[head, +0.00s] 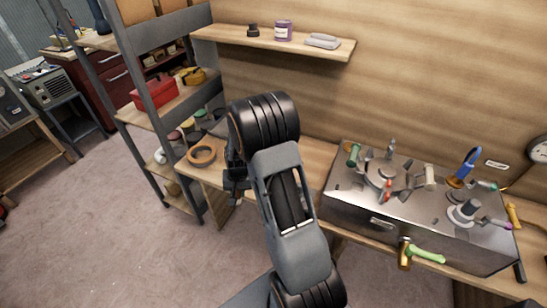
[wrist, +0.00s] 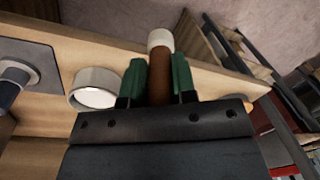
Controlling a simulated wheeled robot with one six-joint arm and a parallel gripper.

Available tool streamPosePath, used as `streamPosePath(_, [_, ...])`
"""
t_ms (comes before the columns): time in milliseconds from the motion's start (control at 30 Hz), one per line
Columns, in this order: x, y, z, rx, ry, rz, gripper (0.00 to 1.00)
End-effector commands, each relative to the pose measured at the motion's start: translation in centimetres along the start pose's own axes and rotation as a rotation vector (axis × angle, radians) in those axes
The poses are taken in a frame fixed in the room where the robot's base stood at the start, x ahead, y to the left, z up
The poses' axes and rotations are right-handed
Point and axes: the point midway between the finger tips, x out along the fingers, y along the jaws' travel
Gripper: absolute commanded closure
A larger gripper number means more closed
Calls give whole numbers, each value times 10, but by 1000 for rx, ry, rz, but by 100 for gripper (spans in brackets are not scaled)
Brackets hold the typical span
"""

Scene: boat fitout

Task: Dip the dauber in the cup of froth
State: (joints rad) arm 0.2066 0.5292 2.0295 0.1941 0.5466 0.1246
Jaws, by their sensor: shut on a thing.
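My gripper (wrist: 160,85) shows in the wrist view with its two green fingers shut on the dauber. The dauber (wrist: 159,72) has a brown handle and a pale, rounded end that points away from my gripper, over the edge of a wooden board. A round, pale-rimmed cup (wrist: 93,87) with a whitish inside stands on the wood to the left of the fingers, apart from the dauber. I cannot tell for sure that it holds froth. In the head view my gripper (head: 237,188) is a dark shape beside my arm, and the dauber cannot be made out there.
A dark cylindrical thing (wrist: 15,78) stands left of the cup. In the head view a tan ring (head: 201,155) lies on the bench left of my arm. A metal box (head: 352,206) with tools stands right. A shelf rack (head: 165,125) stands left.

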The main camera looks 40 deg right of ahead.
Motion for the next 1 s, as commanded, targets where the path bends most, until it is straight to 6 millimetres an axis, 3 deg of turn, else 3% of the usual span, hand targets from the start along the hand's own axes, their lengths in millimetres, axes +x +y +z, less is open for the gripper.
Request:
streamPosePath(200, [-48,60,-43,516,112,-115,98])
streamPosePath(400, [-83,107,-61,827,206,-172,98])
streamPosePath(500, [-92,119,-64,907,234,-184,98])
streamPosePath(700, [-94,128,-66,957,252,-191,98])
streamPosePath(1000, [-70,130,-65,955,250,-189,98])
